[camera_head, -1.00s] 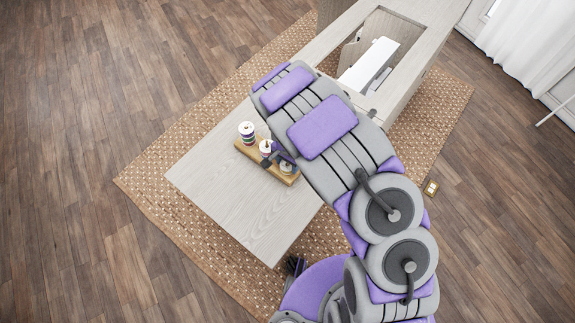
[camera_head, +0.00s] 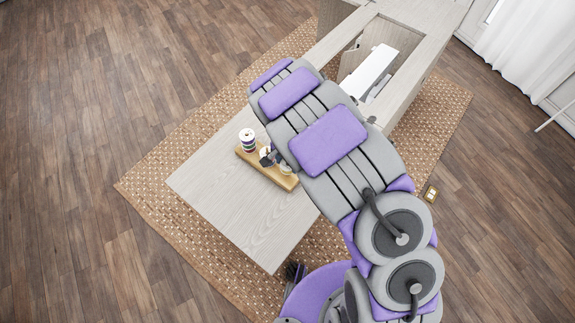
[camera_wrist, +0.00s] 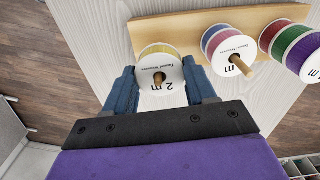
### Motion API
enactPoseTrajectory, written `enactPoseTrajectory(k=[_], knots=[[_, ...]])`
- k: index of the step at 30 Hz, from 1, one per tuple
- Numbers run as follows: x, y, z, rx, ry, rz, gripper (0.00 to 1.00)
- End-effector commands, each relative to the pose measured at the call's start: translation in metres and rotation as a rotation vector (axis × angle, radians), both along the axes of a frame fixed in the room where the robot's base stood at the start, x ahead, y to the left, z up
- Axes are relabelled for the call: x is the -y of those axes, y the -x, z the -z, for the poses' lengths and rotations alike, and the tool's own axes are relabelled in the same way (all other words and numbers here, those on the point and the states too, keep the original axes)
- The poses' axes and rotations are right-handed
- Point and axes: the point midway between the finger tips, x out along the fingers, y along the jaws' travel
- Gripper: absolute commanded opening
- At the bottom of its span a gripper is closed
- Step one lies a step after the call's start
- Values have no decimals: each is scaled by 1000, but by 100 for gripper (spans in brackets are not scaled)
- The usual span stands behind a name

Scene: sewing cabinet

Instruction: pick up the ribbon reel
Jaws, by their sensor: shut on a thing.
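A ribbon reel (camera_wrist: 158,54) with a yellow band and a white printed face sits between my gripper's (camera_wrist: 158,70) two blue fingers in the wrist view. The fingers are shut on its sides. A wooden peg shows through its hole, and I cannot tell whether the reel is clear of the board. A second reel (camera_wrist: 222,47) with pink and blue bands and a stack (camera_wrist: 300,50) with red, green and purple bands stand to its right. In the head view, my arm hides most of the gripper and the held reel.
The wooden peg board (camera_head: 284,181) lies on the pale table leaf (camera_head: 225,202). The leaf is bare left of and in front of the board. The cabinet's opening with a white machine (camera_head: 368,68) is behind my arm. A woven rug (camera_head: 150,175) lies underneath.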

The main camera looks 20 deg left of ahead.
Motion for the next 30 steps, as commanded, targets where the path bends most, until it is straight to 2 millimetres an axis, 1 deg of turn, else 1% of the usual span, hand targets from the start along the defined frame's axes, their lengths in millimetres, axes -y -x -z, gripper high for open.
enactPoseTrajectory(k=[1,12,18,23,30], knots=[[-1,-1,-12,3,-2,0,26],[0,-1,-84,5,-2,0,26],[0,-1,-115,1,-1,1,26],[0,-1,-126,1,0,1,26],[0,0,-128,-1,2,1,26]])
